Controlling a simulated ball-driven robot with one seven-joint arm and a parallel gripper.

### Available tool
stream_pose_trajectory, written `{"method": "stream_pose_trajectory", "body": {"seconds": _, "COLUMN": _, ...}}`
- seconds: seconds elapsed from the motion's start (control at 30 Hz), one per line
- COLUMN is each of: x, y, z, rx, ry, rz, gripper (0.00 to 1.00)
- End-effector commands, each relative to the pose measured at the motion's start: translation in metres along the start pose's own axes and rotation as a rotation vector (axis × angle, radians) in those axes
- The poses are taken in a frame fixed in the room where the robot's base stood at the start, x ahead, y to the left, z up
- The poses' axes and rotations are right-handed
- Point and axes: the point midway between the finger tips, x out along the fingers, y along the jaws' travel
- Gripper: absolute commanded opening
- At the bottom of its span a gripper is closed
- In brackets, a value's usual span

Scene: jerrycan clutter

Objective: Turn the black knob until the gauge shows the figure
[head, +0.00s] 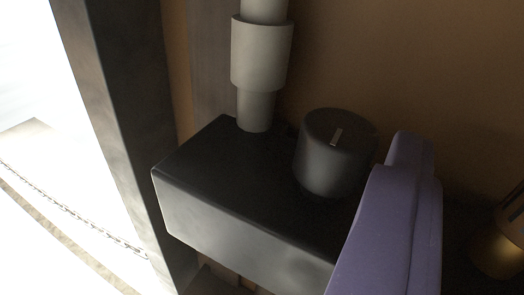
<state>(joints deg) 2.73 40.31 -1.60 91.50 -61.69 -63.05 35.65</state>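The black knob (335,155) is a short, round, dark cylinder with a small pale pointer mark on its top. It stands on the top face of a black box (230,185), towards its right side. No gauge face or figure shows in the head view.
A grey stepped pipe (262,55) rises from the back of the box, left of the knob. A dark post (125,130) stands at the left, with a bright area and a chain (75,212) beyond. A dark and brass-coloured thing (497,255) is at the right edge.

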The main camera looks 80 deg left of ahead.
Motion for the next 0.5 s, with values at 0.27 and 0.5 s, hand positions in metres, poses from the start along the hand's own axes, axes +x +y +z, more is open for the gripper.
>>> {"method": "stream_pose_trajectory", "body": {"seconds": 0.27, "x": -0.02, "y": -0.045, "z": 0.025, "rx": 0.102, "ry": 0.014, "rz": -0.281, "gripper": 0.65}}
{"method": "stream_pose_trajectory", "body": {"seconds": 0.5, "x": 0.016, "y": -0.057, "z": 0.024, "rx": 0.104, "ry": 0.015, "rz": -0.288, "gripper": 0.65}}
